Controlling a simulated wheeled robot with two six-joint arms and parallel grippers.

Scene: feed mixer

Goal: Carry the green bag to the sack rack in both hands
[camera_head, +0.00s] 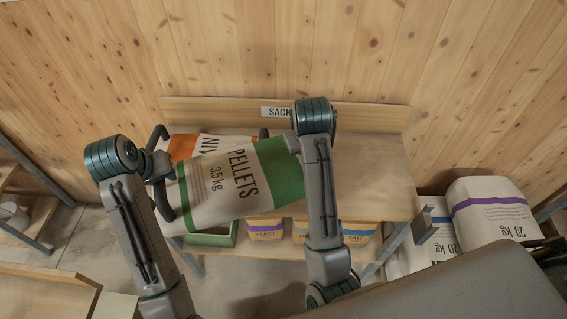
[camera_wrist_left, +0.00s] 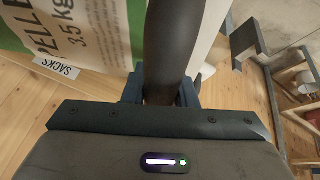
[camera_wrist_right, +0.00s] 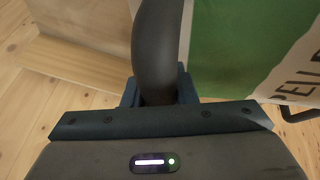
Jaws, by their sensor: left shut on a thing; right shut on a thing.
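The green bag (camera_head: 235,185), white with green ends and "PELLETS 3.5 kg" print, is held between my two arms. It appears in front of and over the sack rack (camera_head: 372,190), a wooden shelf with a "SACKS" sign (camera_head: 276,112). My left gripper (camera_head: 160,172) is shut on the dark handle (camera_wrist_left: 170,45) at the bag's left end. My right gripper (camera_head: 297,143) is shut on the dark handle (camera_wrist_right: 157,45) at its right end; my arm partly hides that end. Whether the bag touches the rack cannot be told.
An orange-and-white bag (camera_head: 184,147) lies on the rack's left part, partly hidden. The rack's right part is bare. White 20 kg sacks (camera_head: 488,211) stand at the right.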

